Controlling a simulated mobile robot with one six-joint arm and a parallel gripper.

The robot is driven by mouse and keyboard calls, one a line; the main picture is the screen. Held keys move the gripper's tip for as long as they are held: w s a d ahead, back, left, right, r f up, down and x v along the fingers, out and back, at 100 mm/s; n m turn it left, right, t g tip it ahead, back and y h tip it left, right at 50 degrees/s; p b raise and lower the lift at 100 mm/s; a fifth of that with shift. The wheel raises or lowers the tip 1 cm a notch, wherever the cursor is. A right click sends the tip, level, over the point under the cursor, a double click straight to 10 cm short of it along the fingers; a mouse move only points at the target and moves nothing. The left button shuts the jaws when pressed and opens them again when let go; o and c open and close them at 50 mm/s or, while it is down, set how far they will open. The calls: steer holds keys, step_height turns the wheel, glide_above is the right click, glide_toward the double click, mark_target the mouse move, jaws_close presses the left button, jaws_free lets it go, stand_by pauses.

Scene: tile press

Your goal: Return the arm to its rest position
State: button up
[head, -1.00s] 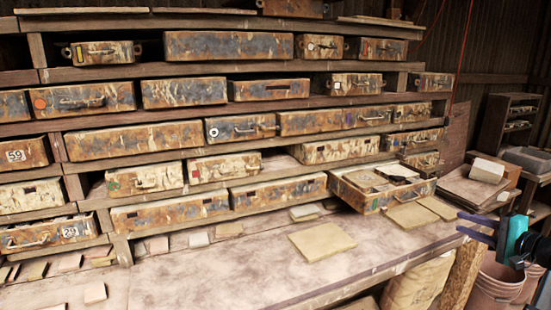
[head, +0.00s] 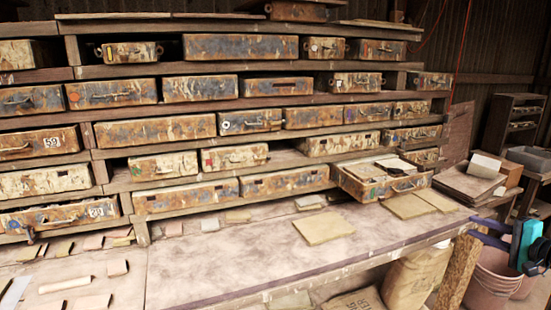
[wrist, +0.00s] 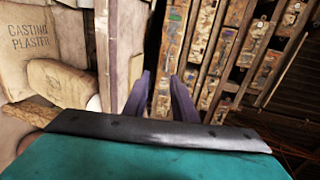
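My gripper (head: 484,231) is at the right edge of the head view, beyond the bench's right end, above a pinkish bucket. Its teal body (head: 526,240) and dark purple fingers show there. In the wrist view the two fingers of my gripper (wrist: 160,88) stand apart with nothing between them, so it is open and empty. The wrist view looks past the bench edge toward the drawer shelves, which appear sideways. Most of my arm is out of the head view.
An open drawer (head: 372,184) holding tiles juts from the shelves (head: 110,158). Flat tiles (head: 323,227) lie on the workbench (head: 230,262). The bucket (head: 490,284) stands below my gripper. A casting plaster bag (wrist: 27,45) is close by in the wrist view. The bench middle is mostly clear.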

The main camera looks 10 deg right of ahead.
steer(key=w+a+f+n+g+y, duration=0.1)
steer(key=w+a+f+g, duration=0.2)
steer(key=a+f, duration=0.6)
steer(key=w+a+f+n+g+y, duration=0.15)
steer(key=w+a+f, duration=0.35)
steer(key=f, duration=0.8)
steer(key=s+a+f+n+g, duration=0.35)
steer(key=a+f+g, duration=0.25)
steer(key=a+f, duration=1.1)
steer(key=s+a+f+n+g, duration=0.2)
steer(key=s+a+f+g, duration=0.1)
steer(key=s+a+f, duration=0.4)
steer(key=s+a+f+n+g, duration=0.1)
steer(key=s+a+f+g, duration=0.2)
steer(key=s+a+f, duration=0.55)
steer(key=s+a+f+n+g+h, duration=0.1)
steer(key=s+f+n+g+h, duration=0.1)
steer(key=s+f, duration=0.3)
steer(key=s+a+f+n+g+h, duration=0.1)
steer(key=s+f+n+g+h, duration=0.1)
steer(key=s, duration=0.8)
step_height(320, 180, down, 4)
steer(key=shift+s+a+r+n+h, duration=0.2)
steer(key=shift+a+n+h, duration=0.1)
steer(key=shift+n+h, duration=0.75)
